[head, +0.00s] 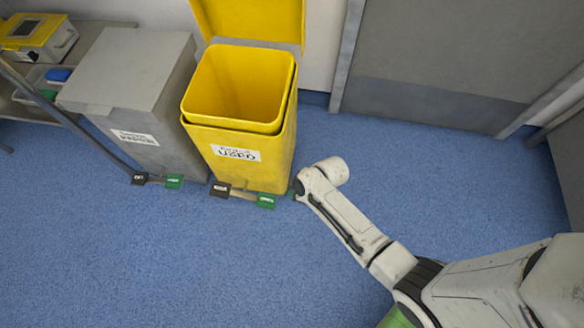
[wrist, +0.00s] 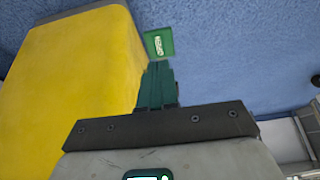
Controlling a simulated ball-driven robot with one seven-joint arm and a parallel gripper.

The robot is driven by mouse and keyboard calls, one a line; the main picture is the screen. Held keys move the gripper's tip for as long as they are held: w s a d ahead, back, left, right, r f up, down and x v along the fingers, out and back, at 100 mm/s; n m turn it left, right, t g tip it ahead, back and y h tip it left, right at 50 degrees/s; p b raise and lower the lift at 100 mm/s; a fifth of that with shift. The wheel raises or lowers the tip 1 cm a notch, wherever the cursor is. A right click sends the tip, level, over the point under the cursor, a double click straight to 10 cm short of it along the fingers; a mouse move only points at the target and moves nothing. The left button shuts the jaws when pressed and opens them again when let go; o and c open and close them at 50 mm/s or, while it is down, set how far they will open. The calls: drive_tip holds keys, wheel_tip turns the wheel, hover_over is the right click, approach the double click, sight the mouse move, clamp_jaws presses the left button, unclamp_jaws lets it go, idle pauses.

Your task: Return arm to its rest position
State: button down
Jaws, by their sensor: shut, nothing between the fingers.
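My arm (head: 345,215) reaches from the lower right of the head view toward the yellow bin, low over the blue floor. My gripper (wrist: 157,68) shows in the wrist view with its dark green fingers shut together and nothing between them. Its fingertips point at a green pedal (wrist: 158,42), which also shows in the head view (head: 266,201). I cannot tell whether they touch it. In the head view the gripper is mostly hidden behind the wrist.
The yellow bin (head: 202,147) stands with its lid (head: 250,20) raised; its inside looks empty. A grey bin (head: 130,85) with a closed lid is to its left, beside a metal shelf (head: 95,30). Blue floor (head: 450,180) is clear to the right, up to a grey door (head: 450,60).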

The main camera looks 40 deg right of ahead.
idle(0.3)
drive_tip(key=s+d+r+m+g+h+p, duration=0.15)
drive_tip(key=s+r+m, duration=0.25)
drive_tip(key=s+r, duration=0.55)
drive_tip(key=s+d+r+m+g+h, duration=0.2)
drive_tip(key=s+r+m, duration=0.3)
drive_tip(key=r, duration=0.7)
wheel_tip(320, 180, up, 24)
drive_tip(key=n+p, duration=0.1)
drive_tip(key=p, duration=2.3)
drive_tip(key=shift+s+a+r, duration=0.15)
drive_tip(key=shift+s+a, duration=0.05)
drive_tip(key=shift+s, duration=0.25)
